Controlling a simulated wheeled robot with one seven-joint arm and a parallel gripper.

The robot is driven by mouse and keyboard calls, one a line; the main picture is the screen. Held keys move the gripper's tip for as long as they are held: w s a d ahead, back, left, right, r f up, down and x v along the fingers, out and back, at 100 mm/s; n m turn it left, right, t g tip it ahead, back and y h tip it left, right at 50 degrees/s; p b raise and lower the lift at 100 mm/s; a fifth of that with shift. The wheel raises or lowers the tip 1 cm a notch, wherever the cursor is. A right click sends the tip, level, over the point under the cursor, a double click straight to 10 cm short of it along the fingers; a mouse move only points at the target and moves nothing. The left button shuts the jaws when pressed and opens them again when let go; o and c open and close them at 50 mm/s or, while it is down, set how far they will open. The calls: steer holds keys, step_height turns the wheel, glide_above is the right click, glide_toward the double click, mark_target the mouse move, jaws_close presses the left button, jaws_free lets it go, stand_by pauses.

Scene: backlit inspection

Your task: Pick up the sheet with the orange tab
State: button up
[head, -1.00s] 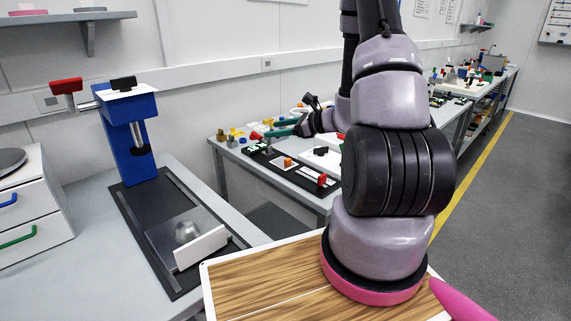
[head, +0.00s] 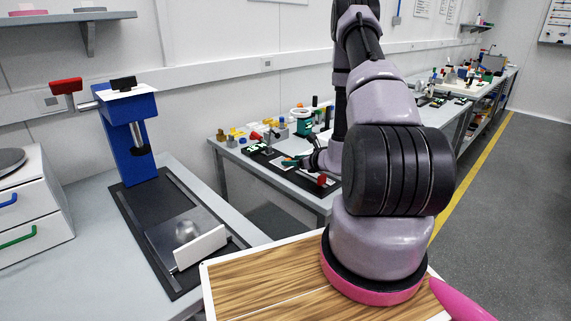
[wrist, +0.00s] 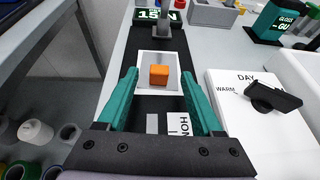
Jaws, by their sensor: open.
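The sheet (wrist: 173,84) with the orange tab (wrist: 159,75) lies flat on a black mat in the wrist view, ahead of my fingers. The tab is a small orange block standing on the sheet's middle. My gripper (wrist: 160,77) is open, its two teal fingers spread to the left and right of the tab, with nothing between them touching. In the head view my gripper (head: 291,162) hangs low over the middle table, and my arm and wrist hide most of the sheet there.
A white board (wrist: 240,110) marked DAY and WARM with a black handle lies right of the mat. A green-lettered sign (wrist: 152,15) and grey block (wrist: 213,13) stand beyond. The table's left edge is close. A red tab (head: 321,180) shows in the head view.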

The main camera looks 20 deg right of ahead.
mark_target(287, 159)
steer(key=x, duration=0.4)
steer(key=shift+w+a+r, duration=0.1)
steer(key=shift+w, duration=0.1)
jaws_close()
steer(key=shift+r, duration=0.1)
